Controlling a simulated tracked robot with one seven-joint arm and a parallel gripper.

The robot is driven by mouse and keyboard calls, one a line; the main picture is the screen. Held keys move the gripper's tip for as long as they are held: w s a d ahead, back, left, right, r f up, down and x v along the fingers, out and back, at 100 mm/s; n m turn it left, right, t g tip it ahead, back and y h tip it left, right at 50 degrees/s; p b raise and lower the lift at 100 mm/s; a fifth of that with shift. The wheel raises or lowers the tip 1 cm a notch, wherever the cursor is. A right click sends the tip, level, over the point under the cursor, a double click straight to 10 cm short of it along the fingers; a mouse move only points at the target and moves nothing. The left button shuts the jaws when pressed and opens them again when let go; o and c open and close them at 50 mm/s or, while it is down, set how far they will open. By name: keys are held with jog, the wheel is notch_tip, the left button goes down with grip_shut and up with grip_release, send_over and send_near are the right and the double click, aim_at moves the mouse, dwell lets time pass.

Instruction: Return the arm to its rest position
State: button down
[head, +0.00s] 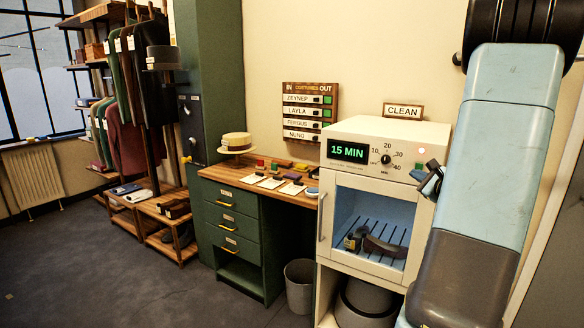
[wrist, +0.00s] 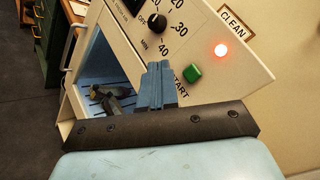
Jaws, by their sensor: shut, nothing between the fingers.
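My gripper (head: 432,180) is in front of the right side of the white cabinet's control panel, beside my large blue arm link. In the wrist view my gripper's blue fingers (wrist: 155,70) are together and empty, pointing at the panel just left of the green START button (wrist: 192,73). I cannot tell whether they touch the panel. The arm is bent, with its links filling the right of the head view.
The white cabinet (head: 390,135) reads 15 MIN, with a lit red lamp (wrist: 221,50). Dark items (head: 384,246) lie on its rack behind the door window. A green desk (head: 232,226) with a straw hat (head: 236,142) stands left. Open floor (head: 90,270) lies further left.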

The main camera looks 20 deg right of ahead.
jog(key=s+a+r+n+g+y, duration=0.2)
jog(key=a+n+g+y, duration=0.35)
jog(key=a, duration=1.05)
jog(key=s+a+r+n+g+y, duration=0.25)
jog(key=a+n, duration=0.65)
jog(key=a, duration=0.7)
jog(key=s+a+n+g+h, duration=0.1)
jog(key=s+a+n+g, duration=0.35)
jog(key=s+a, duration=0.35)
jog(key=s+d+r+n+h, duration=0.1)
jog(key=s+n+h, duration=0.4)
jog(key=s+n, duration=0.3)
jog(key=shift+s+d+t+h, duration=0.35)
jog(key=shift+s+t+h, duration=0.1)
jog(key=shift+s, duration=1.15)
jog(key=shift+r, duration=0.1)
